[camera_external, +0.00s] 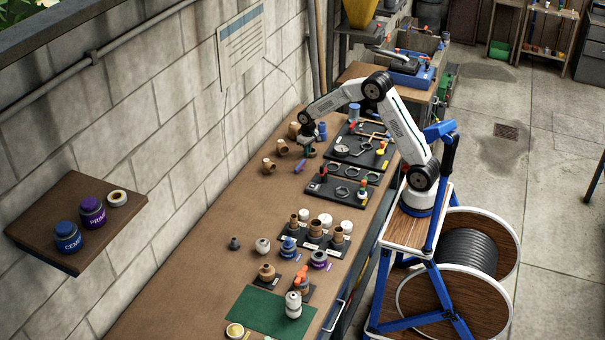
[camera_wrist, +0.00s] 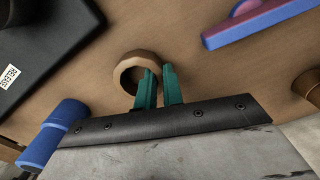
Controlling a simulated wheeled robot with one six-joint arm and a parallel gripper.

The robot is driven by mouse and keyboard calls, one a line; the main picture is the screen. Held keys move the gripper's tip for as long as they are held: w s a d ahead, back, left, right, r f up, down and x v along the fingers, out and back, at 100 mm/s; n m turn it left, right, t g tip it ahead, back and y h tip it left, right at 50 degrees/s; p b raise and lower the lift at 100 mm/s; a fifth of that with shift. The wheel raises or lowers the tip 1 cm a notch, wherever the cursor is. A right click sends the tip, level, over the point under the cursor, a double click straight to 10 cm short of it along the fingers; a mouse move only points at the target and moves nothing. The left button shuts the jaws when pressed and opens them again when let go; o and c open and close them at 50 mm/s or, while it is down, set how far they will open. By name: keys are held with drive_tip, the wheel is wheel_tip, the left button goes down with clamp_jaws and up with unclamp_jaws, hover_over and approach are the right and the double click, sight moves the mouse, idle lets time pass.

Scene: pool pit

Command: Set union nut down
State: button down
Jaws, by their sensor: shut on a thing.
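The union nut looks like a tan-brown ring with a round hole; it shows in the wrist view (camera_wrist: 124,77) and just below my gripper in the external view (camera_external: 312,154). My gripper (camera_wrist: 160,72) has two teal fingers closed on the ring's right wall, one finger at the hole and one outside. In the external view my gripper (camera_external: 309,144) is low over the far part of the wooden bench (camera_external: 225,215). The ring is at or close to the bench top; I cannot tell if it touches. The fingers hide part of its wall.
A dark board with a RELEASE label (camera_wrist: 50,50) lies left of the ring in the wrist view. A purple-and-pink bar (camera_wrist: 262,22) lies to its right, and a blue cylinder (camera_wrist: 55,135) at lower left. Brown fittings (camera_external: 268,165) stand nearby. Bare bench lies around the ring.

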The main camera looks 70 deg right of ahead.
drive_tip(key=c, duration=1.5)
unclamp_jaws()
drive_tip(key=shift+f, duration=0.15)
wheel_tip(320, 180, up, 12)
drive_tip(key=s+a+r, duration=0.3)
drive_tip(key=s+r, duration=0.3)
drive_tip(key=s, duration=0.1)
drive_tip(key=s+a+r+n, duration=0.1)
drive_tip(key=s+a+r, duration=0.15)
drive_tip(key=s, duration=0.35)
drive_tip(key=s+a+r+n, duration=0.1)
drive_tip(key=s+r, duration=0.2)
drive_tip(key=s, duration=0.3)
drive_tip(key=shift+n+t, duration=0.6)
drive_tip(key=shift+n, duration=0.1)
drive_tip(key=s+a+f, duration=0.1)
drive_tip(key=s, duration=0.6)
drive_tip(key=s+a+f, duration=0.1)
drive_tip(key=s, duration=0.6)
drive_tip(key=s+a+f, duration=0.1)
drive_tip(key=s+a, duration=0.1)
drive_tip(key=s, duration=0.6)
drive_tip(key=shift+s+a, duration=0.1)
